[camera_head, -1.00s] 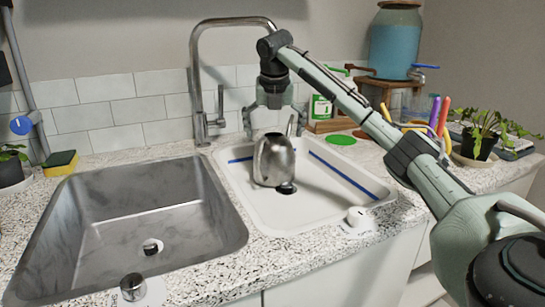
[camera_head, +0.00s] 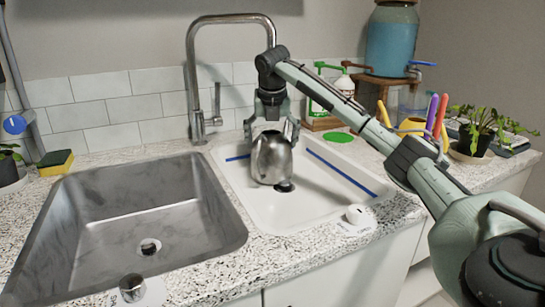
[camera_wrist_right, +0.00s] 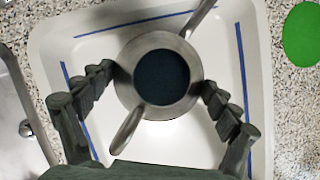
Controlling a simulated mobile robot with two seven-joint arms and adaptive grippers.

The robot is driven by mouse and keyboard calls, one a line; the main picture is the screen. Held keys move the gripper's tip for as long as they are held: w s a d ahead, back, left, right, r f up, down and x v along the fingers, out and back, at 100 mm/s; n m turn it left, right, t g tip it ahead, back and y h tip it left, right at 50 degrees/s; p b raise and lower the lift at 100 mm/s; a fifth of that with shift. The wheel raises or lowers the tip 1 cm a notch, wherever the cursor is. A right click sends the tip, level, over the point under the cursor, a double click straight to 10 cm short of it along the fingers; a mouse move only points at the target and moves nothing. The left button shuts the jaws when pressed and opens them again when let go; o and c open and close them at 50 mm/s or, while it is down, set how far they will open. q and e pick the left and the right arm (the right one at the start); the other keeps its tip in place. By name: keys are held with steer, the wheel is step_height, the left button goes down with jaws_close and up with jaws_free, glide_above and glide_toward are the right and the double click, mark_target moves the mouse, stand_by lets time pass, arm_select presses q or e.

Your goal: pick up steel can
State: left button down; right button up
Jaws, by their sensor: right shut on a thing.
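The steel can (camera_head: 272,162) is a small shiny metal watering can standing upright in the white basin (camera_head: 315,205). My right gripper (camera_head: 271,139) points down over it, with one finger on each side of its upper body, and is shut on it. In the right wrist view the can (camera_wrist_right: 162,78) shows from above, with a dark round opening, and a spout and a handle sticking out at opposite sides. The fingers of the right gripper (camera_wrist_right: 160,82) press against its sides. The can still appears to rest on the basin floor. My left gripper is not in view.
A steel sink (camera_head: 110,215) lies left of the basin. A tall faucet (camera_head: 190,80) stands behind, close to my gripper.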

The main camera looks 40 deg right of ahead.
mark_target(272, 141)
steer(key=shift+c, duration=1.1)
steer(key=shift+r, duration=0.15)
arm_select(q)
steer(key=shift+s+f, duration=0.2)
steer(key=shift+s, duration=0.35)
